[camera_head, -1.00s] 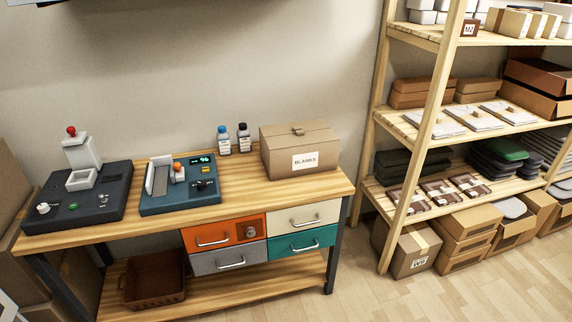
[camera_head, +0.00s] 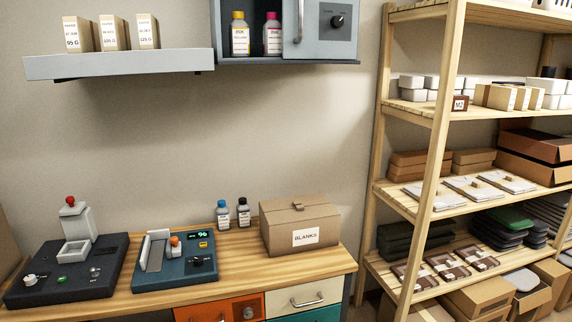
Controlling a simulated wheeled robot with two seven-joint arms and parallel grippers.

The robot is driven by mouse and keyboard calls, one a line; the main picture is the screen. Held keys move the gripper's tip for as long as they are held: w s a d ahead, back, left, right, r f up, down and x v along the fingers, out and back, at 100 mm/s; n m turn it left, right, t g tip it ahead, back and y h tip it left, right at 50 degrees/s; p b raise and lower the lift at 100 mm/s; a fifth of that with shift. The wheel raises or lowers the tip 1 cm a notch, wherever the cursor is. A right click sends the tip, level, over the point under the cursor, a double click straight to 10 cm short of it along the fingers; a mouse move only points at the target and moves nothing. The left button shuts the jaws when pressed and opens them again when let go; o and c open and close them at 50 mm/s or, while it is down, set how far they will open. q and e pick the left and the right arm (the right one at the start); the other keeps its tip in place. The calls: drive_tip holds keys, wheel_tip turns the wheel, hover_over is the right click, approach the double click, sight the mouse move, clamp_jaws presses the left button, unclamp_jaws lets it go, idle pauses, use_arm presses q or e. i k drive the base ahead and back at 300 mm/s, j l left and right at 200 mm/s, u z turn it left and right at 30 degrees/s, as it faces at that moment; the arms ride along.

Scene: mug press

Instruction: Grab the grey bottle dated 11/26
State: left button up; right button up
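A small bottle with a blue cap (camera_head: 223,216) and a small bottle with a black cap (camera_head: 243,214) stand upright side by side at the back of the wooden bench (camera_head: 245,270). Both have pale labels whose dates are too small to read. In the wall cabinet (camera_head: 333,57) stand a bottle with a yellow cap (camera_head: 240,38) and a bottle with a magenta cap (camera_head: 272,38). Their labels' small print is also unreadable, so I cannot tell which bottle is dated 11/26. Neither of my grippers is in view.
A cardboard box marked BLANKS (camera_head: 292,227) stands right of the bench bottles. Two dark machines (camera_head: 67,284) (camera_head: 192,278) stand to their left. A wall shelf (camera_head: 120,66) holds several labelled packets. A wooden rack (camera_head: 450,112) stands at right.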

sight(272, 31)
drive_tip(key=i+j, duration=0.2)
drive_tip(key=i, duration=0.35)
drive_tip(key=i+j, duration=0.2)
drive_tip(key=i, duration=0.4)
